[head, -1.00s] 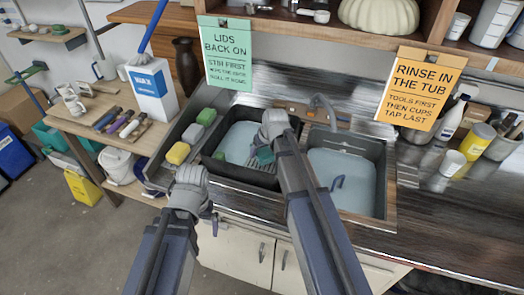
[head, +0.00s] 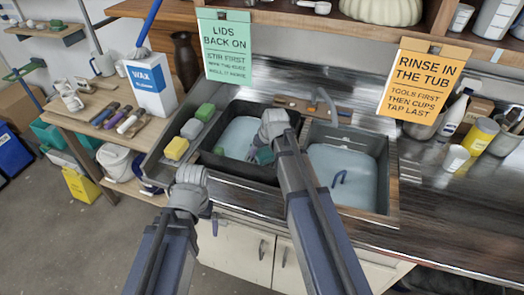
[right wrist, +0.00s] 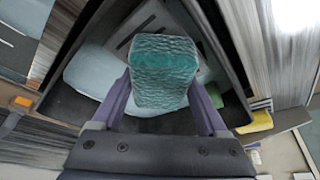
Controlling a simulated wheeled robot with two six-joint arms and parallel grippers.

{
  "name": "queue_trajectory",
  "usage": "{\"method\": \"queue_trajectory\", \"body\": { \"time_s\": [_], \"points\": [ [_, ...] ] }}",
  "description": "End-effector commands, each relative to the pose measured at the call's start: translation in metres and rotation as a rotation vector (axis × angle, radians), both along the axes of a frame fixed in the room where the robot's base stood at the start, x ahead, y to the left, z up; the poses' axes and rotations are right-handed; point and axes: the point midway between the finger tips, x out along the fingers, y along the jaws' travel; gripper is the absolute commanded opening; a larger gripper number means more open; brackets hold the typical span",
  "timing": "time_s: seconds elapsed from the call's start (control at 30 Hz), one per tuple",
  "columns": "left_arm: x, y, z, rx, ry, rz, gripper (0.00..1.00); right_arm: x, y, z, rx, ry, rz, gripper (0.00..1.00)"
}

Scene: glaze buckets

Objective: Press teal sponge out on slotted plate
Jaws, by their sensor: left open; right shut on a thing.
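The teal sponge (right wrist: 165,72) is gripped between the purple-grey fingers of my right gripper (right wrist: 165,95), which covers the middle of the right wrist view. In the head view the sponge (head: 264,156) shows just below my right gripper (head: 272,140), over the right part of the dark tub (head: 207,160). A pale grey slotted surface, seemingly the slotted plate (right wrist: 125,42), lies beyond the sponge in the right wrist view, partly hidden by it. I cannot tell whether they touch. My left gripper (head: 188,188) is open and empty, in front of the tub.
Yellow (head: 176,148), grey (head: 191,129) and green (head: 205,112) sponges sit in a row left of the tub. A second basin with water (head: 345,165) is to the right, with a blue hook-shaped thing in it. Two signs (head: 225,50) (head: 424,80) hang at the back.

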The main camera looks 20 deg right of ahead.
Motion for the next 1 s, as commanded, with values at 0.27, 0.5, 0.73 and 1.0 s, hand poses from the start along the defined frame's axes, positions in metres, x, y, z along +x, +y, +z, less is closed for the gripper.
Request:
{"method": "queue_trajectory", "body": {
  "time_s": [0.27, 0.5, 0.73, 1.0],
  "points": [
    [0.0, 0.0, 0.0, 0.0, 0.0, 0.0, 1.0, 0.0001, 0.0, 0.0, 0.0, 0.0, 0.0, 0.32],
    [0.0, 0.0, -0.0015, 0.0, 0.0, 0.0, 1.0, 0.0001, 0.0, -0.0015, 0.0, 0.0, 0.0, 0.32],
    [0.0001, 0.0, -0.0042, 0.0, 0.0, 0.0, 1.0, 0.0, 0.0, -0.0042, 0.0, 0.0, 0.0, 0.32],
    [0.0, 0.0, -0.0073, 0.0, 0.0, 0.0, 1.0, 0.0, 0.0, -0.0074, 0.0, 0.0, 0.0, 0.32]
  ]
}}
